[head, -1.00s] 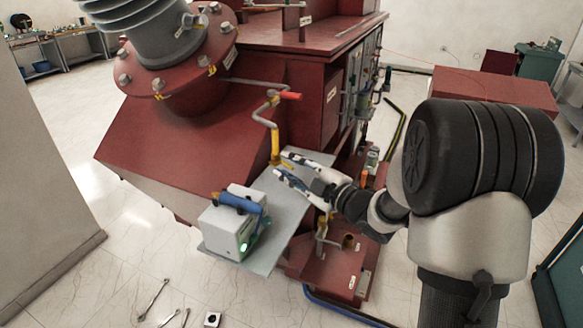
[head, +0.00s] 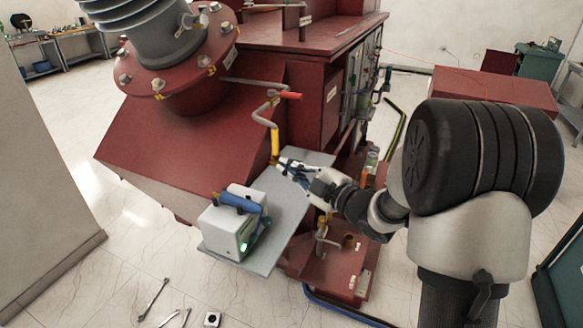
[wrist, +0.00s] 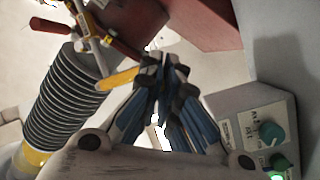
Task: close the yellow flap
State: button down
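The yellow flap (head: 275,142) shows as a narrow upright yellow piece below the bent grey pipe with the red handle, beside the red transformer body. In the wrist view a yellow bar (wrist: 118,78) slants up to the left fingertip, where its end is hidden. My gripper (head: 284,166) is at the lower end of the yellow piece, above the grey plate. In the wrist view my gripper's blue-sided fingers (wrist: 165,65) converge with their tips close together. I cannot tell whether the yellow end lies between the tips or only beside them.
A white box with a blue handle (head: 232,228) and green light stands on the grey plate (head: 283,205). The red handle (head: 290,96) juts above the yellow piece. A ribbed grey bushing (head: 150,35) rises at the upper left. Wrenches lie on the floor.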

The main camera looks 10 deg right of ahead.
jog(key=shift+w+d+n+g+y, duration=0.15)
jog(key=shift+w+n+g+y, duration=0.2)
jog(key=shift+n+g+y, duration=0.45)
jog(key=shift+w+d+n+g+y, duration=0.15)
jog(key=shift+w+n+g+y, duration=0.25)
jog(key=shift+n+g+y, duration=0.35)
jog(key=shift+w+d+n+g+y, duration=0.15)
jog(key=shift+w+n+g+y, duration=0.2)
jog(key=shift+n+g+y, duration=0.5)
